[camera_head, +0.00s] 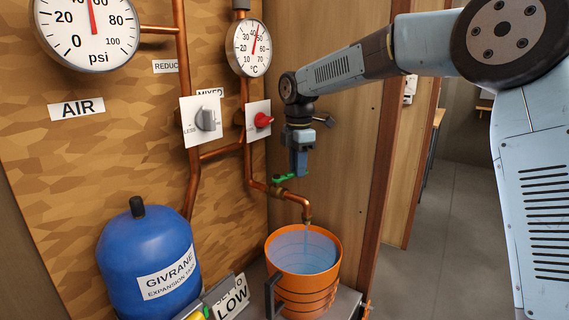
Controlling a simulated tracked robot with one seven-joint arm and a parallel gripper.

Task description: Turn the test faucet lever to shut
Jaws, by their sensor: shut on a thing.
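The test faucet is a copper spout (300,203) with a brass valve body, low on the panel and bending down over an orange bucket (303,247). A pale stream of water (306,233) falls from the spout into the bucket. The green faucet lever (283,179) sits above the valve body. My gripper (298,174) points down from above and is shut on the lever near its right end. The fingertips and the exact hold on the lever are too small to see clearly.
A blue expansion tank (150,262) stands at the left. A dial thermometer (248,47), a grey knob (208,119) and a red knob (263,120) are on the panel. A LOW sign (232,298) stands in front. Open floor (450,215) lies to the right.

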